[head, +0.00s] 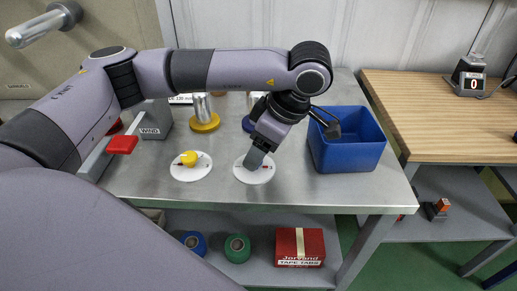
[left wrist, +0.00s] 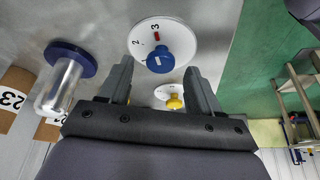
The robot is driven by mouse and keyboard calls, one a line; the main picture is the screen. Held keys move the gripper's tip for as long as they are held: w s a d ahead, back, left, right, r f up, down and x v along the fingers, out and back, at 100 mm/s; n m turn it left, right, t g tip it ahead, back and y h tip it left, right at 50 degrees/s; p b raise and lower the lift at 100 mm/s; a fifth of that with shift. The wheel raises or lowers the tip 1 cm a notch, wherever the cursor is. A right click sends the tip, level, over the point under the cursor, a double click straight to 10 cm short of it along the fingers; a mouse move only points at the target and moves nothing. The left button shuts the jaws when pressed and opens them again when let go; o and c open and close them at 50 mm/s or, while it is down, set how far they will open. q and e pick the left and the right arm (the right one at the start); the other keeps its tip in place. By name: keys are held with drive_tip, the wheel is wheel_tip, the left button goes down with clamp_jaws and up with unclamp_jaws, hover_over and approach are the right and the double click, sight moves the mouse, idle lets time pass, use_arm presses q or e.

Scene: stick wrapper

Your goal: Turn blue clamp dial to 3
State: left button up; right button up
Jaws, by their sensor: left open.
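The blue clamp dial shows in the left wrist view as a blue knob (left wrist: 157,52) on a round white plate (left wrist: 182,30) with the numbers 1, 2 and 3 and a red mark beside 3. A pale mark on the knob appears near the 1. In the head view its white plate (head: 262,176) lies on the bench and my gripper hides the knob. My left gripper (head: 257,160) points down over this plate. It is open, and its fingertips (left wrist: 158,68) stand either side of the knob with gaps visible. My right gripper is not in view.
A yellow dial (head: 189,158) on its own white plate is left of my gripper. A blue bin (head: 347,155) stands close on the right. Silver cylinders on a yellow base (head: 204,124) and a blue base (left wrist: 72,56) stand behind. A small display (head: 470,77) reads 0.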

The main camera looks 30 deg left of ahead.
use_arm(q)
drive_tip(key=shift+p+v, duration=0.4)
drive_tip(key=shift+v, duration=2.35)
